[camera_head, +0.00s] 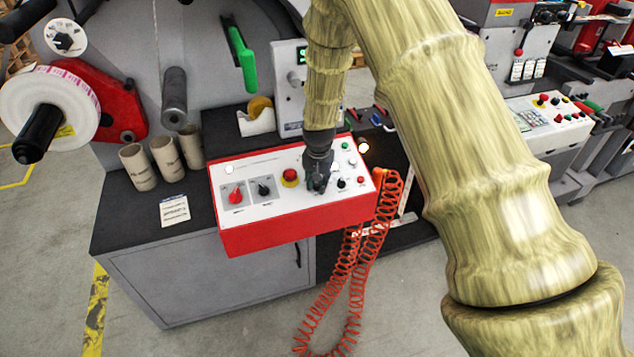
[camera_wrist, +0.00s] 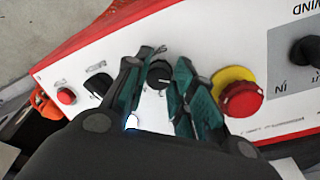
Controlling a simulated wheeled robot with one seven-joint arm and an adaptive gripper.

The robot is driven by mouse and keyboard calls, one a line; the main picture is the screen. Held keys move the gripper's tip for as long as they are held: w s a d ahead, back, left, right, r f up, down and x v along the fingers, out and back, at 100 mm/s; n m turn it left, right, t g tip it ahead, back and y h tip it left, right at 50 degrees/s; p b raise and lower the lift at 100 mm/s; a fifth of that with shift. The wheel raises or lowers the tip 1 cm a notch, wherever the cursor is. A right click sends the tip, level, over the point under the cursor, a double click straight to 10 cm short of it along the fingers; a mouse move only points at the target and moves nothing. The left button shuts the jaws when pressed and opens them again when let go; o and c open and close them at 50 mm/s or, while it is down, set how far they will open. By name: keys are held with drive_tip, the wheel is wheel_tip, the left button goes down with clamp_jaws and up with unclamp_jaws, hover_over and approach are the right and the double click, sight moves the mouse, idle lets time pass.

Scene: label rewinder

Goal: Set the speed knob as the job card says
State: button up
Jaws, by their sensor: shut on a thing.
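The control panel (camera_head: 300,212) is a red box with a white face. My gripper (camera_head: 318,182) points down onto its right half and hides what is under it in the head view. In the wrist view my gripper (camera_wrist: 157,76) has a dark green finger on either side of a round black knob (camera_wrist: 159,73), which I take for the speed knob, and is shut on it. The knob's scale is mostly hidden and its setting cannot be read. The job card (camera_head: 174,210) lies flat on the dark bench left of the panel; its text is too small to read.
A red emergency button (camera_wrist: 240,98) on a yellow collar is close beside one finger. On the other side are a black selector (camera_wrist: 97,85) and a red button (camera_wrist: 66,96). Cardboard cores (camera_head: 165,158) stand behind the card. A red coiled hose (camera_head: 368,262) hangs at the panel's right.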

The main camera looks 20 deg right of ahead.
sight(318, 196)
drive_tip(key=o, duration=1)
drive_tip(key=shift+o, duration=0.2)
wheel_tip(318, 196, up, 12)
drive_tip(key=s, duration=0.2)
drive_tip(key=shift+a+f, duration=0.15)
drive_tip(key=shift+a, duration=0.05)
drive_tip(key=shift+s, duration=0.1)
